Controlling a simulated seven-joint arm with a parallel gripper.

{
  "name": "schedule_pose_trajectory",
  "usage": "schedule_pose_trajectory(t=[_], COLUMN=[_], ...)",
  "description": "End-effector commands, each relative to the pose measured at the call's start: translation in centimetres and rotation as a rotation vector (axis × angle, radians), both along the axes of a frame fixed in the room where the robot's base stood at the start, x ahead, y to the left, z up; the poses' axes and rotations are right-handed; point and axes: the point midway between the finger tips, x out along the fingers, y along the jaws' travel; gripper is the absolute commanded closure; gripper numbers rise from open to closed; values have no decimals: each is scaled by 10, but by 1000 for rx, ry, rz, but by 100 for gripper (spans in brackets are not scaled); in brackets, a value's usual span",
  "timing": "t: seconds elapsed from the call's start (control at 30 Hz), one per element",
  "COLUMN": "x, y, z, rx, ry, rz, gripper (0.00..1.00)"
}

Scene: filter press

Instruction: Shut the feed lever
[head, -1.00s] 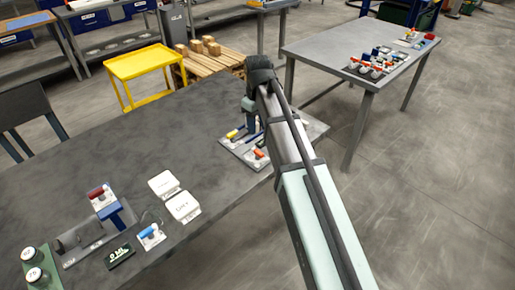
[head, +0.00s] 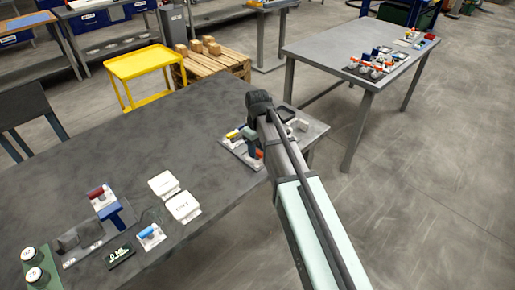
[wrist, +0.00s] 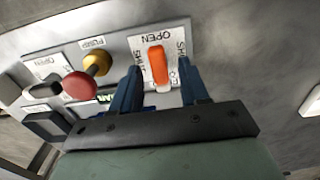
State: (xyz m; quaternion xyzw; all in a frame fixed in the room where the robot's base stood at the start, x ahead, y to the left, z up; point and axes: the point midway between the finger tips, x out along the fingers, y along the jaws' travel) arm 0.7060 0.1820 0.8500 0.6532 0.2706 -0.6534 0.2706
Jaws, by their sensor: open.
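An orange lever (wrist: 157,66) sits on a white plate with OPEN and SHUT markings in the wrist view. It lies roughly up and down there, its upper end toward the word OPEN; I cannot read a feed label. It also shows in the head view (head: 260,154), on the panel at the table's right end. My gripper (wrist: 161,82) is open, with one blue finger to each side of the orange lever. Whether either finger touches it I cannot tell. In the head view my arm hides part of the panel.
Left of the lever in the wrist view are a yellow knob (wrist: 97,63) by a PUMP label and a red ball-ended handle (wrist: 79,86), close to my left finger. White boxes (head: 183,206) stand on the grey table (head: 120,150), which is clear between them and the panel.

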Motion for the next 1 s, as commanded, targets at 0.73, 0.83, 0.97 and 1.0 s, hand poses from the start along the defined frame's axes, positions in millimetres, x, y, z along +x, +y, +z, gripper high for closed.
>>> schedule_pose_trajectory(t=[0.73, 0.83, 0.97, 1.0], x=[0, 0, 0, 0], y=[0, 0, 0, 0], z=[0, 0, 0, 0], rx=[0, 0, 0, 0], ry=[0, 0, 0, 0], rz=[0, 0, -3, -8], gripper=[100, 100, 100, 100])
